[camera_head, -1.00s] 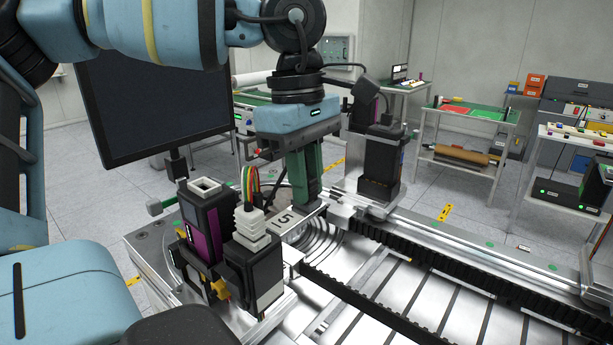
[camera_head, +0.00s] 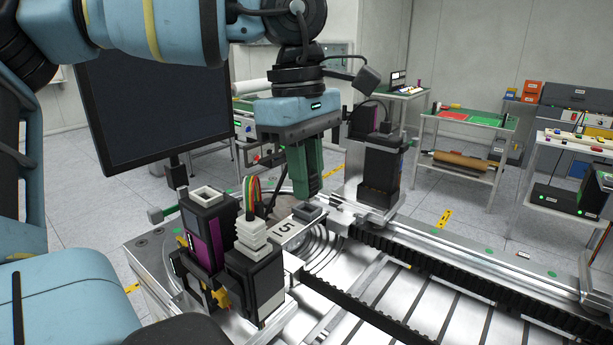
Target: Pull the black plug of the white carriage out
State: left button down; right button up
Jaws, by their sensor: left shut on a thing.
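The white carriage (camera_head: 284,229), marked 5, sits among the metal rails in the middle of the view. A dark grey block (camera_head: 307,212) stands on its far right end. My left gripper (camera_head: 305,190) comes down from above with green fingers, just over this block, with a small gap between the fingertips and it. The fingers are shut on the black plug, which they hide almost wholly. My right gripper is not in view.
Black modules (camera_head: 254,278) with white and coloured connectors stand close at the left front. A black tower (camera_head: 380,170) stands just right of the gripper. A large monitor (camera_head: 150,105) is at the left. A black cable chain (camera_head: 440,255) runs to the right.

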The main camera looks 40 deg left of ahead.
aim_at(309, 173)
pick_arm(q)
jog(key=shift+r, duration=0.15)
jog(key=shift+r, duration=1.35)
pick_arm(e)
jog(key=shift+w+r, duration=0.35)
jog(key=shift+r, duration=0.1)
